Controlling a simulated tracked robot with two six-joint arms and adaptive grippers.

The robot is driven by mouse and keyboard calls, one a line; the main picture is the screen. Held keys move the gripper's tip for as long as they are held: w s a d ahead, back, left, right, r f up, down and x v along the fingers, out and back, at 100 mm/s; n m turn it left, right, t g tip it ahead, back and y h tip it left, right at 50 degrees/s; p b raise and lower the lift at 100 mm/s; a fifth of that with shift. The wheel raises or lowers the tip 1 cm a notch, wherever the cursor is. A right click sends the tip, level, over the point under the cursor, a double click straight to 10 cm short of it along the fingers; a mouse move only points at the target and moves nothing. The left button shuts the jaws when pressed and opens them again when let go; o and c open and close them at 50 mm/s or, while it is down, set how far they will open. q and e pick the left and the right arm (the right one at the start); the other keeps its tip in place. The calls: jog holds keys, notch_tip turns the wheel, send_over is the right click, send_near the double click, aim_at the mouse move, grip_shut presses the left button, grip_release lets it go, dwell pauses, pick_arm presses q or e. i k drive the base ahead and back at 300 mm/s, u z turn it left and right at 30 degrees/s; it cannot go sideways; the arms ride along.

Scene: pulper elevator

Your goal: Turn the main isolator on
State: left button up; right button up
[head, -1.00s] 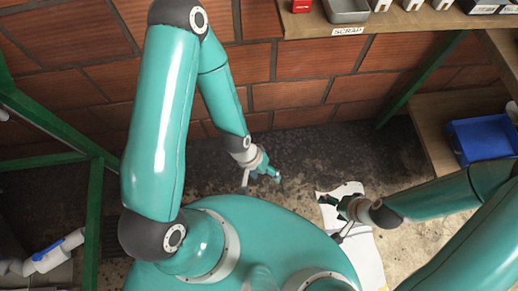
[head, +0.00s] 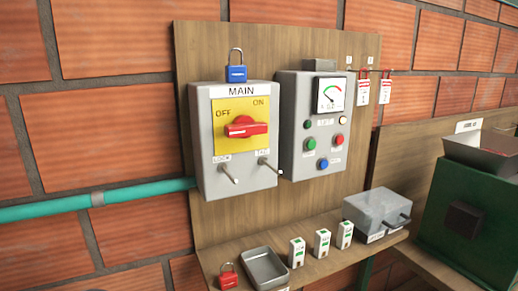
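The main isolator (head: 236,140) is a grey box labelled MAIN, fixed to a wooden wall board in the head view. Its yellow plate reads OFF at upper left and ON at upper right. The red rotary handle (head: 246,127) lies roughly level across the plate, pointing straight at neither word. A closed blue padlock (head: 236,68) sits at the box's top edge; I cannot tell how it is held there. Two short metal pegs (head: 265,165) stick out below the handle. Neither of my grippers is in this view now.
A grey control box (head: 318,123) with a meter and coloured buttons hangs right of the isolator. A shelf (head: 302,276) below holds a red padlock (head: 228,278), a grey tray (head: 264,268) and small white boxes. A teal pipe (head: 140,195) meets the isolator from the left.

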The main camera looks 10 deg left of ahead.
aim_at(244, 126)
jog(key=z, duration=1.5)
jog(key=k, duration=0.5)
jog(key=u, duration=4)
jog(key=k, duration=0.1)
jog(key=z, duration=2)
